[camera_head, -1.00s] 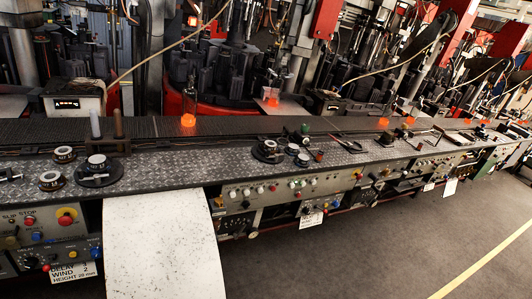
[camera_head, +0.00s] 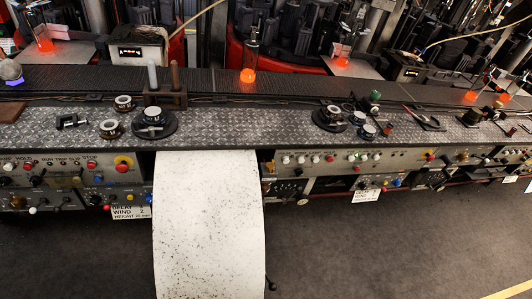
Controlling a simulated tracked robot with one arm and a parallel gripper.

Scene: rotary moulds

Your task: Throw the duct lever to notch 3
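I cannot pick out with certainty a duct lever or any numbered notches. A small dark knobbed piece (camera_head: 270,284) shows at the lower right edge of a pale speckled curved panel (camera_head: 208,225); I cannot tell what it is. The control panels along the bench front carry buttons and knobs, among them a red stop button (camera_head: 124,164) on a yellow ring and a row of small knobs (camera_head: 310,159). My gripper is not in view.
A long tread-plate bench (camera_head: 235,125) runs across the view, with round dial-like pieces (camera_head: 152,115) on top. Glowing orange pieces (camera_head: 247,76) stand behind it among dark machines. The pale panel juts out in front. Dark floor (camera_head: 400,245) in front looks clear.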

